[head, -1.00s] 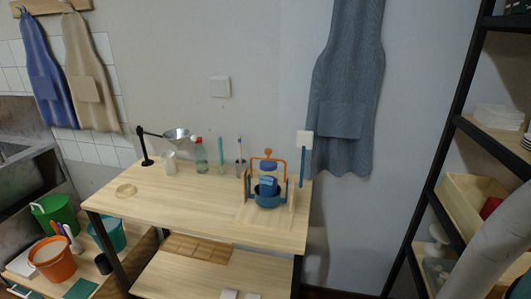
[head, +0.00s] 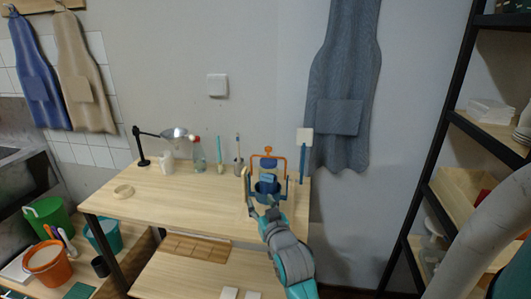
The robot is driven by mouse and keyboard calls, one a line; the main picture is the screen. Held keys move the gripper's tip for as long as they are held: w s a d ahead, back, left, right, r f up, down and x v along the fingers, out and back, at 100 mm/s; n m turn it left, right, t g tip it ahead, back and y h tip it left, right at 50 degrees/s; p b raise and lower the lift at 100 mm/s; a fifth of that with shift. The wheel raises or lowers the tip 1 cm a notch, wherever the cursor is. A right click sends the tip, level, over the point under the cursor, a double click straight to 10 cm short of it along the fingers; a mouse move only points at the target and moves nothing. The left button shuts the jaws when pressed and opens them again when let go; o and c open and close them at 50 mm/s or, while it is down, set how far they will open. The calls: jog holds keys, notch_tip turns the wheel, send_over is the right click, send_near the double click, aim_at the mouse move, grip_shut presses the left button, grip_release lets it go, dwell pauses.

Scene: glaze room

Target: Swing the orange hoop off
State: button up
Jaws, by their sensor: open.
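The orange hoop (head: 269,158) stands upright as an arch with a knob on top, over a blue pot (head: 267,187) on the right part of the wooden table. Blue uprights flank the pot, and a blue block (head: 269,178) sits inside it under the hoop. My gripper (head: 262,204) is in front of the pot, low at its near side and below the hoop. It is small and partly merges with the pot, so whether it touches the pot cannot be told. Nothing shows held in it.
A blue rod with a white square head (head: 304,139) stands right of the hoop. A cup with a brush (head: 238,166), a bottle (head: 199,155) and a lamp (head: 175,134) stand to the left. The table's middle (head: 190,197) is clear.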

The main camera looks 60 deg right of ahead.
jog(key=m+g+h, duration=0.1)
jog(key=h, duration=0.1)
send_near(269, 150)
jog(key=x, duration=1.1)
jog(key=shift+d+f, duration=0.1)
jog(key=shift+d, duration=0.05)
grip_shut()
